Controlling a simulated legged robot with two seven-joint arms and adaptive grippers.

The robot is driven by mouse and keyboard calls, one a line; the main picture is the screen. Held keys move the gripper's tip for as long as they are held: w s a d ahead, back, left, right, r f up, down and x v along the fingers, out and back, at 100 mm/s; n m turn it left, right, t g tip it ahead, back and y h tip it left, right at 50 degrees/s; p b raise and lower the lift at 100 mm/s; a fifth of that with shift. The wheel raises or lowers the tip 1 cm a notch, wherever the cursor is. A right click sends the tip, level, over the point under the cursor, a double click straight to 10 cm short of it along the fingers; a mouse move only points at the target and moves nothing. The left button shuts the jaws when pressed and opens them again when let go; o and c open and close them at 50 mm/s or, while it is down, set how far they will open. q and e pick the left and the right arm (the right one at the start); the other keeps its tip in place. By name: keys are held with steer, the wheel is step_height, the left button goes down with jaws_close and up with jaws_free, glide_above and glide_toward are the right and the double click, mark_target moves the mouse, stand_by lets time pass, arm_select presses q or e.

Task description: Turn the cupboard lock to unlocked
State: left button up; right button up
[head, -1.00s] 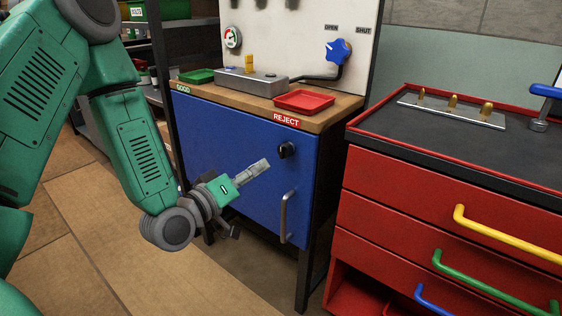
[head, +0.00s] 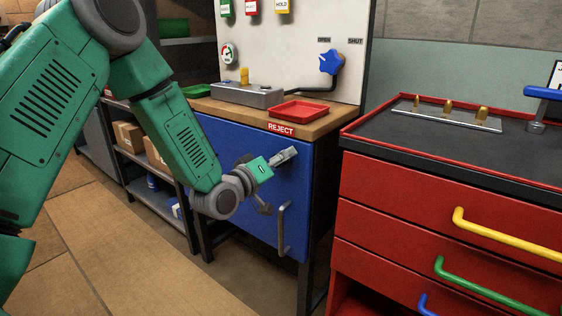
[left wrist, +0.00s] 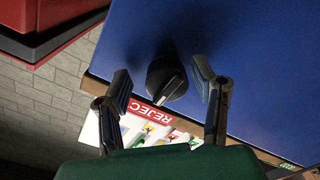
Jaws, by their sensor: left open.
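The cupboard lock is a round black knob (left wrist: 166,75) with a pale pointer line, set on the blue cupboard door (head: 235,145). In the head view the knob is covered by my left gripper (head: 287,156). In the left wrist view my left gripper (left wrist: 163,84) is open, with one finger on each side of the knob. Gaps show between the fingers and the knob, and nothing is held. The pointer line runs slanted in the wrist picture; no lock marks are readable. My right gripper is not in view.
A vertical grey door handle (head: 284,230) stands out below the gripper. Above the door are a wooden top (head: 318,125), a red tray (head: 298,110) and a REJECT label (head: 282,130). A red drawer cabinet (head: 430,200) with coloured handles stands close to the right.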

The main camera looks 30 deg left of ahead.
arm_select(q)
steer(key=shift+a+f, duration=0.15)
steer(key=shift+a, duration=0.15)
steer(key=c, duration=1.1)
steer(key=shift+a, duration=0.25)
steer(key=shift+c, duration=0.3)
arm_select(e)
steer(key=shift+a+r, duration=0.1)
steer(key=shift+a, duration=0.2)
